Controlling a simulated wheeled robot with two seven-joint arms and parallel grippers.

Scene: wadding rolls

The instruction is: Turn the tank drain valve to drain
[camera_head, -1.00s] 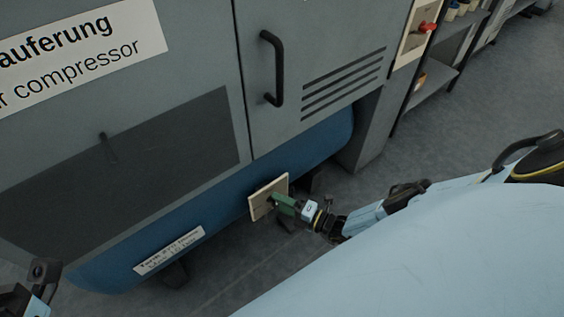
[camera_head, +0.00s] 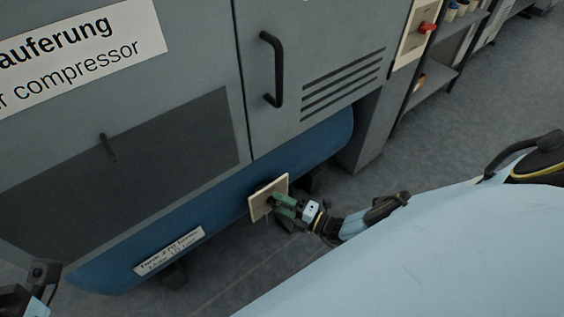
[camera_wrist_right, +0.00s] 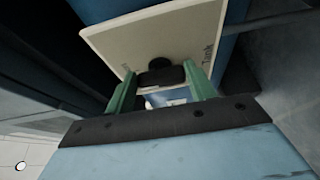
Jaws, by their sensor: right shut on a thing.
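The blue tank (camera_head: 325,140) lies under the grey compressor cabinet. A cream valve plate (camera_head: 262,203) stands at its front; in the right wrist view the plate (camera_wrist_right: 135,38) carries printed text, of which "Tank" is readable. A dark valve handle (camera_wrist_right: 163,76) sits at the plate's lower middle. My right gripper (camera_head: 281,205) has green fingers and is at the plate; in the right wrist view its fingers (camera_wrist_right: 160,92) are either side of the handle and shut on it. At the lower left of the head view, a dark part of my left arm shows, its fingers not visible.
The cabinet has a black door handle (camera_head: 273,68) and vent slots (camera_head: 343,83). A white label (camera_head: 170,252) is on the tank. A red switch (camera_head: 427,28) and a shelf (camera_head: 440,70) stand at the upper right. The grey floor (camera_head: 480,110) is open on the right.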

